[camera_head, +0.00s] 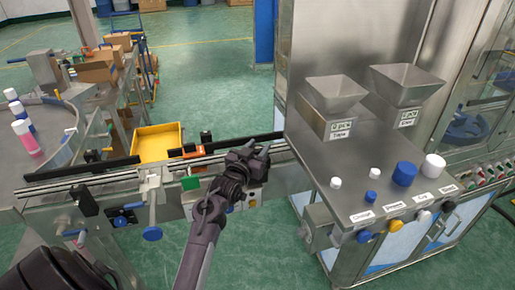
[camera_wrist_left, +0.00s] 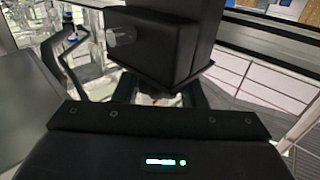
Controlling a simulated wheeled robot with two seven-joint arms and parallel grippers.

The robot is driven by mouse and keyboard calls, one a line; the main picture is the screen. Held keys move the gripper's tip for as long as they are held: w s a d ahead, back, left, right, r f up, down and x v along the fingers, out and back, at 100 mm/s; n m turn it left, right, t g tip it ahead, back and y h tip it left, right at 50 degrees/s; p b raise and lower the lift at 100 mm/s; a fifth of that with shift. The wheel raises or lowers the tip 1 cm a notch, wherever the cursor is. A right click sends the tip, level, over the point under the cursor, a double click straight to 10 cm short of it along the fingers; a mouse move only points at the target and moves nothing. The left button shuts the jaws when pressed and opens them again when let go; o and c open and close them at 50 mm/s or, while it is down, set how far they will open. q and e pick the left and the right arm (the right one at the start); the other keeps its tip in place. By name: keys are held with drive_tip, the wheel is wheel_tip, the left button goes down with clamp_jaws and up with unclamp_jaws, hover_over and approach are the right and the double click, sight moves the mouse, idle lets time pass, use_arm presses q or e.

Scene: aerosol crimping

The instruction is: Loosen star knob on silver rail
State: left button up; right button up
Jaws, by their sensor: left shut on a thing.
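The silver rail (camera_head: 100,177) runs along the conveyor from the left to the steel table. My left gripper (camera_head: 250,158) is at the right part of this rail, close to the steel table. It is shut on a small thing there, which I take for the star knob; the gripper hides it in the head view. In the left wrist view, a large black block (camera_wrist_left: 165,45) stands just ahead of the gripper (camera_wrist_left: 160,98), and the held part is too dark to make out. My right gripper is not in view.
A yellow bin (camera_head: 157,142) stands behind the rail. Blue knobs (camera_head: 152,233) hang below the conveyor's front. The steel table (camera_head: 345,172) on the right holds two hoppers (camera_head: 337,92) and several blue and white caps. Bottles (camera_head: 26,138) stand at the far left.

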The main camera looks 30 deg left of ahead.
sight(255, 152)
use_arm(q)
drive_tip(key=shift+n+y, duration=0.8)
drive_tip(key=shift+y, duration=0.4)
drive_tip(key=o, duration=1)
drive_tip(key=shift+s+f, duration=0.1)
drive_tip(key=shift+s, duration=0.15)
drive_tip(key=b+v, duration=0.2)
drive_tip(key=v, duration=0.5)
drive_tip(key=shift+s+d+r, duration=0.1)
drive_tip(key=shift+s+r, duration=0.05)
drive_tip(key=shift+r, duration=0.15)
